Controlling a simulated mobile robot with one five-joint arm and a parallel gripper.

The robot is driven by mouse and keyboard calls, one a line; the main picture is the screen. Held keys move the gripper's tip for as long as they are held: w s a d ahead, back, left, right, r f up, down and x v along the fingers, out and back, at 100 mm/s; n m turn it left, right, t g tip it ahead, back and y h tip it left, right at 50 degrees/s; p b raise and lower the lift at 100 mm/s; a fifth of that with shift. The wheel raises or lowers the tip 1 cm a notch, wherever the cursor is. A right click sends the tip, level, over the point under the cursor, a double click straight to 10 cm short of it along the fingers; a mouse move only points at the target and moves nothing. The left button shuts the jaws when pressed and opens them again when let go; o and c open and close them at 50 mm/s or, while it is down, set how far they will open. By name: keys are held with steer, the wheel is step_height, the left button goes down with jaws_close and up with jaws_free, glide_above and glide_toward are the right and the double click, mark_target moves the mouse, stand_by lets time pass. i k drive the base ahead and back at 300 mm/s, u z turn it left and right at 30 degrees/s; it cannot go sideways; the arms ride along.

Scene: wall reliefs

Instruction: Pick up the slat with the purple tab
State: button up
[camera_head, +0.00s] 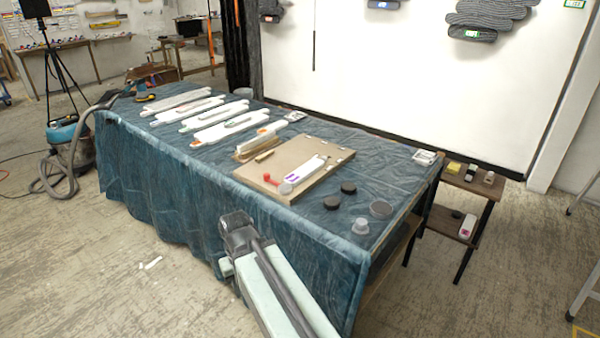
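A white slat (307,168) with a purple mark at its near left end lies on a tan board on the blue-draped table (345,147). A second white piece (467,227) with a small purple-pink mark is on the lower shelf of the side stand at right. Which of the two marks is a tab is too small to tell. My gripper (236,221), dark and at the end of my pale green arm, is by the table's front edge, apart from both pieces. Its fingers are not clear enough to show whether they are open.
The tan board (325,152) also bears a red tool (271,180) and small items. Several white slats (215,112) lie at the table's far left. Dark discs (348,188) and a clear cup (360,226) are at right. The side stand (470,185) is beyond the table.

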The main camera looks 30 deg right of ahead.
mark_target(295, 178)
steer(key=i, duration=1)
steer(key=u, duration=1.2)
